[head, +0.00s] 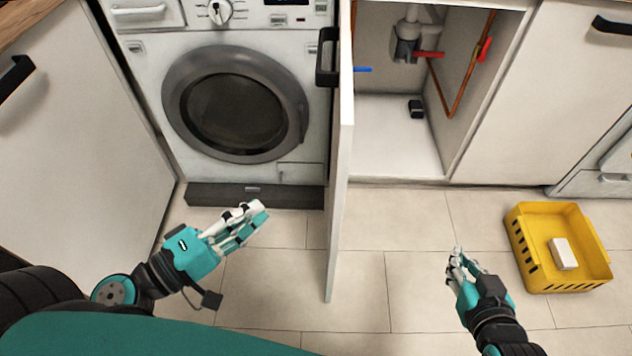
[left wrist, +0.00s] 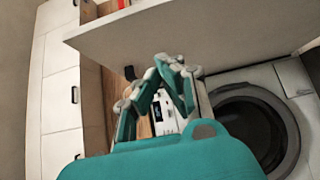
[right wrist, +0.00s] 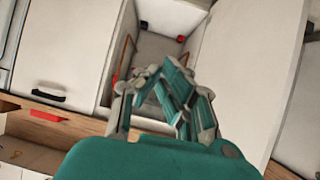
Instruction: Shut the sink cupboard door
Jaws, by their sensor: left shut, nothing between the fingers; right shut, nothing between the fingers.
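The sink cupboard door (head: 338,170) stands wide open in the head view, seen nearly edge-on, jutting out from the cupboard's left side. Its black handle (head: 327,57) is on the side facing the washing machine. The open cupboard (head: 395,125) shows pipes and a white floor inside. My left gripper (head: 250,222) is shut and empty, left of the door and in front of the washing machine, apart from the door. My right gripper (head: 457,262) is shut and empty, right of the door over the floor. The door also shows in the right wrist view (right wrist: 248,75).
A washing machine (head: 235,100) stands left of the cupboard. A yellow crate (head: 537,278) holding a white block (head: 563,253) sits on the floor at the right. A small black object (head: 416,108) lies inside the cupboard.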

